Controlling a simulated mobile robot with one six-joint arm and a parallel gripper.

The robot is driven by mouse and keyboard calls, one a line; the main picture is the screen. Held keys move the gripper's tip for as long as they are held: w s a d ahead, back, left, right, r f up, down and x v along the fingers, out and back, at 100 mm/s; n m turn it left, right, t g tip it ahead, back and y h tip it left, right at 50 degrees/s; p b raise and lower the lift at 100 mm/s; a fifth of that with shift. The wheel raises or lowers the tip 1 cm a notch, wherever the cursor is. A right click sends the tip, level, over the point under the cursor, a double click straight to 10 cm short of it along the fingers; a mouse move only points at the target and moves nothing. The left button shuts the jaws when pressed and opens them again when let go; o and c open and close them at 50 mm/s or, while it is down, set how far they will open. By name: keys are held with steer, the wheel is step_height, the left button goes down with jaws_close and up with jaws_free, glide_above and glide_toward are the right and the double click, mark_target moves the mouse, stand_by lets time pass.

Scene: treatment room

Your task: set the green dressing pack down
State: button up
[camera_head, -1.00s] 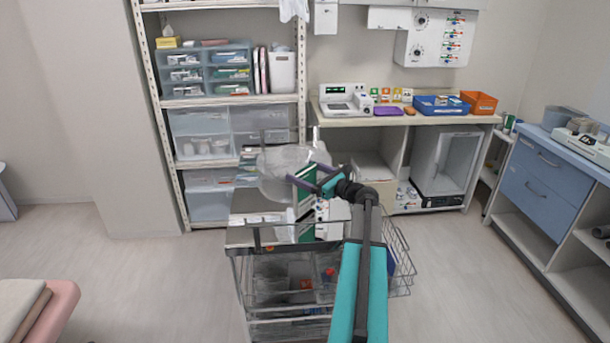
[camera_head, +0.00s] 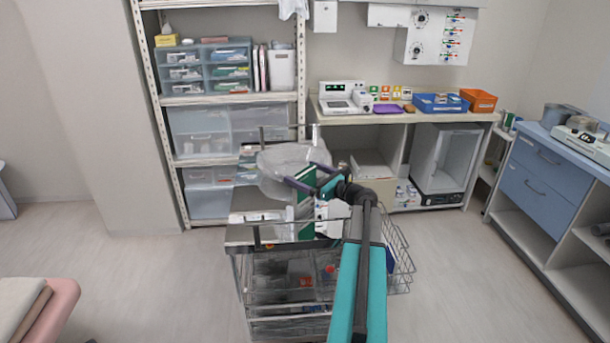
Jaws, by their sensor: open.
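The green dressing pack (camera_head: 306,186) is a green and white box standing upright on the top of the metal cart (camera_head: 238,236). My gripper (camera_head: 298,184) is open, its dark fingers spread around the upper part of the pack. My arm comes in from the lower right, and my gripper partly covers the pack. Whether a finger touches the pack cannot be told.
A clear rounded container (camera_head: 280,165) stands close behind my gripper. A wire basket (camera_head: 397,262) hangs on the cart's right side. Shelving (camera_head: 228,100) and a counter (camera_head: 440,118) stand behind.

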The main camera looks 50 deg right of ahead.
steer(key=shift+r, duration=0.15)
steer(key=s+d+b, duration=0.1)
steer(key=s+b, duration=0.2)
steer(key=s, duration=0.9)
stand_by(0.6)
